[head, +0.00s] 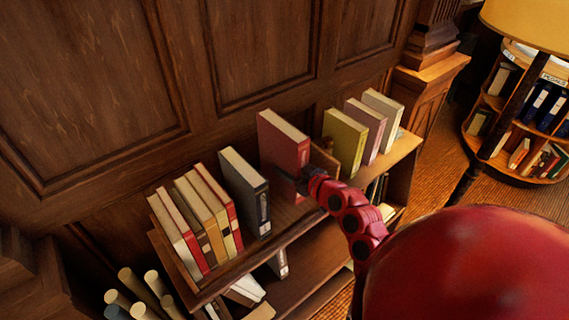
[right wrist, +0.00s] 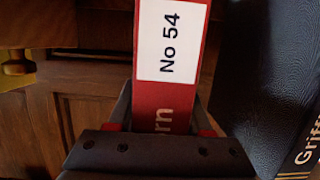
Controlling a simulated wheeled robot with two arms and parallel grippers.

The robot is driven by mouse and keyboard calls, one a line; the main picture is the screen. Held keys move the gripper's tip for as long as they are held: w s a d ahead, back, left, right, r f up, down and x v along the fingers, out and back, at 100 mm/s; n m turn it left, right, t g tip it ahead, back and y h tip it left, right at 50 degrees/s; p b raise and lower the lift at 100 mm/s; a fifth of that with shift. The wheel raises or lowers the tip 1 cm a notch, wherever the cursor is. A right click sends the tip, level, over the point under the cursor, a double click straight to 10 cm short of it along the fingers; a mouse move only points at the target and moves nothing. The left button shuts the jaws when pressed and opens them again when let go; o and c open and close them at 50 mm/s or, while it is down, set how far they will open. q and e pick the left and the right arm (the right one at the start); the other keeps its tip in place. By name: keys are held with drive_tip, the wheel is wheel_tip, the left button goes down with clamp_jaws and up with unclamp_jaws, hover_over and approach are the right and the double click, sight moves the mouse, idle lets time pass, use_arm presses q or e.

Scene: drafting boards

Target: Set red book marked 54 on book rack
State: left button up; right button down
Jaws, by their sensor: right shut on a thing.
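The red book marked "No 54" (head: 283,143) is upright above the top of the wooden book rack (head: 290,224), in the gap between a dark book (head: 246,190) and an upright wooden piece (head: 324,160). My right gripper (head: 299,182) is shut on the lower part of its spine. In the right wrist view the red spine with its white label (right wrist: 172,42) lies between the fingers (right wrist: 163,112). The book's bottom is partly hidden by my gripper, so I cannot tell whether it touches the rack. My left gripper is not in view.
Several books (head: 200,215) stand left of the dark book. An olive book (head: 344,142) and others stand right of the wooden piece. Wood panelling (head: 262,50) rises behind. Rolled tubes (head: 140,295) stand at lower left, and a lamp (head: 530,22) and round bookcase (head: 480,140) at right.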

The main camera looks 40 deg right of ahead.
drive_tip(key=shift+s+f, duration=0.1)
drive_tip(key=shift+f, duration=0.5)
wheel_tip(320, 180, down, 4)
drive_tip(key=shift+f+p, duration=0.1)
drive_tip(key=shift+p, duration=0.65)
drive_tip(key=shift+f, duration=0.2)
drive_tip(key=shift+f, duration=0.1)
drive_tip(key=shift+c, duration=1.6)
unclamp_jaws()
